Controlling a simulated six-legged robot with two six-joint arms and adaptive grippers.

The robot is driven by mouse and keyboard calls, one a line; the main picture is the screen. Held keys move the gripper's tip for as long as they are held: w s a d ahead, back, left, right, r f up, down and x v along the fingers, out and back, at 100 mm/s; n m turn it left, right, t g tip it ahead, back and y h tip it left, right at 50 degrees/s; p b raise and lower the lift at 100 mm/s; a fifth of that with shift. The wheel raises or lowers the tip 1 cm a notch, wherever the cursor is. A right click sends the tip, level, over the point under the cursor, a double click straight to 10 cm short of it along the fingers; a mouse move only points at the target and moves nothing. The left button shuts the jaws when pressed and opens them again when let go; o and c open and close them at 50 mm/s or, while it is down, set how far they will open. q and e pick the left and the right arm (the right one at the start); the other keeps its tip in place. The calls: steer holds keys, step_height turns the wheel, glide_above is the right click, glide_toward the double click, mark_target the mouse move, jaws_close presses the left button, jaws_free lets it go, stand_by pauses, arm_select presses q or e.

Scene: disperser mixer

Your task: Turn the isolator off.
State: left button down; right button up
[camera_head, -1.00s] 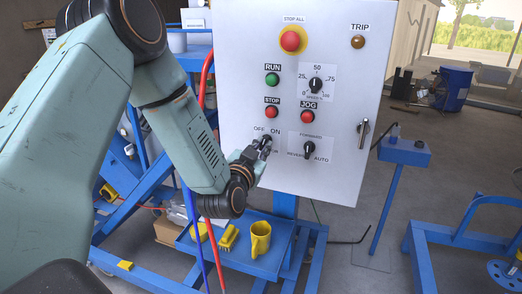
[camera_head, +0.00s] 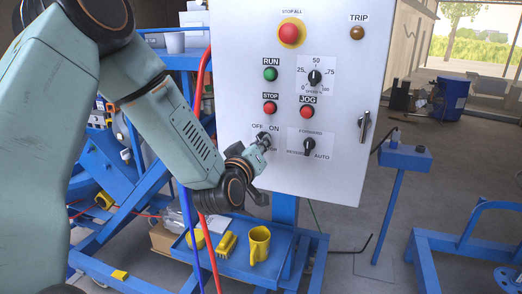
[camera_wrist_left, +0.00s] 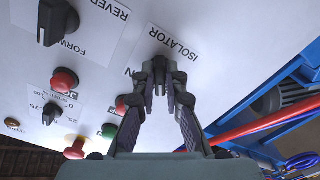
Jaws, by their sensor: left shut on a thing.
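The isolator switch is a small black knob on the lower left of the white control panel (camera_head: 232,60), under the OFF and ON labels. My left gripper (camera_head: 262,141) is at this knob and covers most of it in the head view. In the left wrist view the isolator knob (camera_wrist_left: 159,64) shows between the fingertips of my left gripper (camera_wrist_left: 161,80), beside the upside-down ISOLATOR label (camera_wrist_left: 178,44). The fingers are shut on the knob. Its exact pointer direction is hidden by the fingers. My right gripper is not in view.
The panel also has a STOP ALL button (camera_head: 291,32), a RUN button (camera_head: 270,74), a STOP button (camera_head: 269,107), a JOG button (camera_head: 307,111), a speed knob (camera_head: 315,77) and a FORWARD/REVERSE knob (camera_head: 309,146). A red hose (camera_head: 201,80) hangs left of the panel.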

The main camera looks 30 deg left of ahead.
arm_select(q)
steer(key=shift+r+n, duration=0.15)
steer(key=shift+n, duration=0.45)
steer(key=shift+n+b, duration=0.3)
steer(key=shift+b, duration=0.05)
steer(key=c, duration=1.4)
jaws_free()
steer(key=shift+s, duration=0.2)
steer(key=shift+w, duration=0.1)
steer(key=v, duration=0.7)
steer(key=shift+s+d, duration=0.1)
steer(key=shift+s, duration=0.15)
